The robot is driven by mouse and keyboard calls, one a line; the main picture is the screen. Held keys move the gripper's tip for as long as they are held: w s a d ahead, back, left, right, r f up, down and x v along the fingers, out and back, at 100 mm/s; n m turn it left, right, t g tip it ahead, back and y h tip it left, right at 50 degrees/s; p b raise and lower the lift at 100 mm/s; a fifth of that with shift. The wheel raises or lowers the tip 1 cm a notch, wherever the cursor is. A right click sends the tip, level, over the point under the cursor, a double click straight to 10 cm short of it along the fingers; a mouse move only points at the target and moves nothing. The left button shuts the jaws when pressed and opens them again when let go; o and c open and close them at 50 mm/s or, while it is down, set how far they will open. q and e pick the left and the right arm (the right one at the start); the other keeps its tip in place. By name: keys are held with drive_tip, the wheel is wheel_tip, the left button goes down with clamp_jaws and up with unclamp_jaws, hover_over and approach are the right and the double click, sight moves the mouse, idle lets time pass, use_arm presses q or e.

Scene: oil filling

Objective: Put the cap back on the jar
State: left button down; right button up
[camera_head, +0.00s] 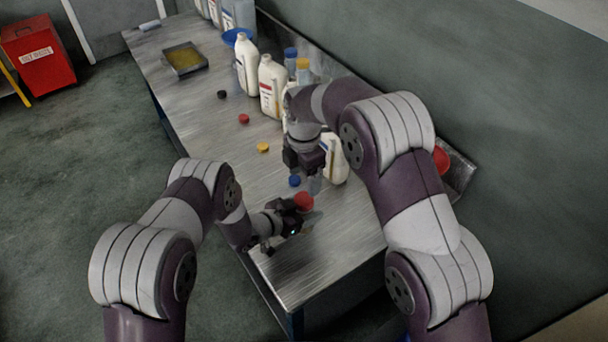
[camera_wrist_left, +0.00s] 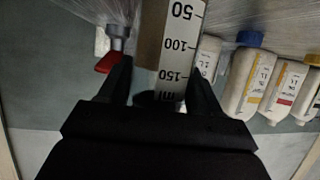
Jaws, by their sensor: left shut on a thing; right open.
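My left gripper (camera_head: 297,215) is low over the near part of the table. In the left wrist view its fingers (camera_wrist_left: 158,92) are shut on a clear jar (camera_wrist_left: 178,45) with a scale in ml on a white strip and brownish contents. The jar looks upright; its top is hidden in the wrist view. A red round cap (camera_head: 303,201) shows at the left fingertips in the head view, over the jar's place; I cannot tell whether it is seated. My right gripper (camera_head: 312,172) is open, pointing down just above and behind the red cap, apart from it.
Blue (camera_head: 294,181), yellow (camera_head: 262,147), red (camera_head: 244,118) and black (camera_head: 222,94) caps lie in a line on the table. White bottles (camera_head: 271,85) stand along the back. A tray (camera_head: 185,58) is at the far left. The table's near end (camera_head: 320,272) is clear.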

sight(304, 199)
drive_tip(key=shift+f, duration=4.05)
drive_tip(key=c, duration=1.1)
drive_tip(key=m, duration=0.6)
drive_tip(key=shift+m, duration=0.3)
drive_tip(key=o, duration=1.1)
drive_tip(key=shift+o, duration=0.2)
drive_tip(key=shift+r, duration=2.3)
